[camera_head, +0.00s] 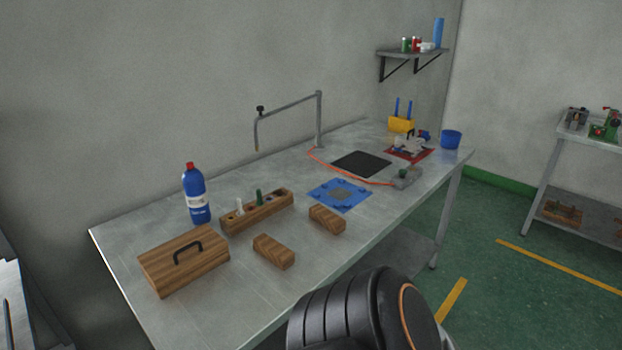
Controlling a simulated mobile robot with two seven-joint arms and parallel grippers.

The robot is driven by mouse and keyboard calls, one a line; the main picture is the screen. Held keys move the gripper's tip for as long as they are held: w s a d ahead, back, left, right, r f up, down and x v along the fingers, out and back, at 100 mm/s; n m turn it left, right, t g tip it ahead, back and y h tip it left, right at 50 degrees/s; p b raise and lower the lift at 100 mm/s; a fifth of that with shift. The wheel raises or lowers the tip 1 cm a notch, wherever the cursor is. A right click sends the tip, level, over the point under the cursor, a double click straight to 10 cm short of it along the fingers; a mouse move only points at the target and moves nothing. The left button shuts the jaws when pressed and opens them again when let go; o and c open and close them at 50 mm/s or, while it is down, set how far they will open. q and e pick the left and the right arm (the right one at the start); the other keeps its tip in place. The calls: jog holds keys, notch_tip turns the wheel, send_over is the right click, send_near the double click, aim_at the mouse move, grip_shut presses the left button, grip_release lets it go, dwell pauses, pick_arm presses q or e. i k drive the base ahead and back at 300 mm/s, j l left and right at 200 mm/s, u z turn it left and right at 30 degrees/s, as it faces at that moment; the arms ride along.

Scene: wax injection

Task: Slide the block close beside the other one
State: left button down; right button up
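Two small wooden blocks lie on the metal table. One block (273,251) is nearer the front edge, to the right of a wooden box. The other block (327,219) lies farther back and to the right, just in front of a blue mat. A clear gap of bare table separates the two blocks. A black part of my own arm shows at the bottom of the picture. Neither gripper is in view, and nothing touches the blocks.
The metal table (165,317) also holds a wooden box with a handle (185,262), a wooden rack (257,212), a blue bottle (196,196), the blue mat (340,195), a black plate (361,164) and a blue cup (451,139). The front strip is clear.

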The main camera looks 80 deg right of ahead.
aim_at(282, 257)
jog(key=z, duration=1.55)
